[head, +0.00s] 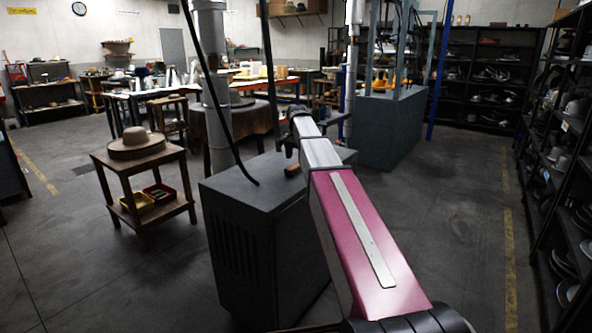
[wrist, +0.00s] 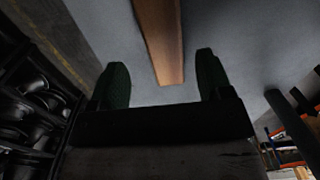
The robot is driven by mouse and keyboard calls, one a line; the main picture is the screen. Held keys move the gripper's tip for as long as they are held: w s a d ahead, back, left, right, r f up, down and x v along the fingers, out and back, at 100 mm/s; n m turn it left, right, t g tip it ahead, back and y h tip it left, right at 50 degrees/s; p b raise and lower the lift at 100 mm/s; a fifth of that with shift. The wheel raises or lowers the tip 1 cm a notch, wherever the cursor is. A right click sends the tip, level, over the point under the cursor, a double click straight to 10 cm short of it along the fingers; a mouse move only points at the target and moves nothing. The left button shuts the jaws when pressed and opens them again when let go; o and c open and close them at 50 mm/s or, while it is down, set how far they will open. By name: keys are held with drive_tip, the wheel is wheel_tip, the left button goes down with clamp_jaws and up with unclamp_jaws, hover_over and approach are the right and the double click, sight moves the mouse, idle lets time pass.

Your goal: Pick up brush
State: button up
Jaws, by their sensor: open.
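The brush (head: 292,171) shows as a small brown wooden piece on top of the grey cabinet (head: 240,190), partly hidden by my arm in the head view. In the wrist view the brush (wrist: 160,32) is a long brown wooden bar over the grey top, and its far end runs out of the picture. My gripper (wrist: 161,66) is open, with one dark green finger on each side of the brush's near end. A gap shows between each finger and the wood. I cannot tell the height of the fingers over the top. No bristles show.
A thin dark rod (head: 225,120) rises at the cabinet's left side. A wooden stand (head: 145,185) with a straw hat (head: 137,143) is to the left. Shelves of hats (head: 560,170) line the right. Open floor lies between the cabinet and the shelves.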

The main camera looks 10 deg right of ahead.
sight(296, 164)
drive_tip(key=f, duration=0.4)
drive_tip(key=shift+w+a+f, duration=0.2)
drive_tip(key=shift+f, duration=0.2)
drive_tip(key=c, duration=1)
drive_tip(key=shift+c, duration=0.2)
drive_tip(key=shift+r, duration=0.15)
drive_tip(key=shift+r, duration=0.65)
wheel_tip(296, 164, up, 3)
drive_tip(key=shift+f, duration=0.1)
drive_tip(key=s+a+r, duration=0.6)
drive_tip(key=a, duration=0.4)
drive_tip(key=shift+r, duration=0.35)
